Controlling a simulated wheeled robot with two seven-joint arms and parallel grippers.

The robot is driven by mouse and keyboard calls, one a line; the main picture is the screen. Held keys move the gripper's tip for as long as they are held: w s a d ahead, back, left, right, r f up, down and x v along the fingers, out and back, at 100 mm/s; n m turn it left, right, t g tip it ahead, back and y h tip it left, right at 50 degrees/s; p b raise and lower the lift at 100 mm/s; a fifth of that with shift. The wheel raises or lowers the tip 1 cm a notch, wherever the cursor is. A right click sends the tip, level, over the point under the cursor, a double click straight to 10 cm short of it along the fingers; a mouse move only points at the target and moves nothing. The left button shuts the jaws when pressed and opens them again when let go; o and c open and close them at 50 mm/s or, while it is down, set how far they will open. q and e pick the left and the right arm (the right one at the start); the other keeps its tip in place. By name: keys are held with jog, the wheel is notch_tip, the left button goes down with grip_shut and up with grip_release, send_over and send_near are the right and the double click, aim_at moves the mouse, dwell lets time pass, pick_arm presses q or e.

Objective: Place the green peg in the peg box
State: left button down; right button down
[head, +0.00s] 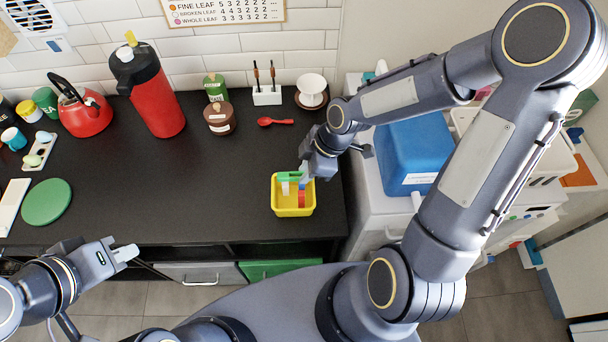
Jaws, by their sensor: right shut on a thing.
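The peg box is a small open yellow box (280,207) near the front right of the black counter. A red and blue piece (301,197) and a pale piece show inside it. The green peg (289,176) is held level over the back part of the box by my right gripper (302,176), which is shut on it. From this angle I cannot tell if the peg touches the box. My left gripper (128,254) is in front of the counter's front edge, far from the box; its finger gap is not clear.
A red flask (158,105), red kettle (86,117) and green disc (47,201) are further left. A blue bin (408,150) is right. The middle counter is clear.

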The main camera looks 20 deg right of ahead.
jog(key=shift+w+a+f, duration=0.25)
jog(key=shift+w+f, duration=0.1)
jog(key=shift+f, duration=1.75)
jog(key=shift+f+b, duration=0.6)
jog(key=shift+b, duration=0.05)
jog(key=c, duration=1.3)
grip_release()
jog(key=shift+s+d+f, duration=0.1)
jog(key=shift+s, duration=0.15)
jog(key=shift+c, duration=0.2)
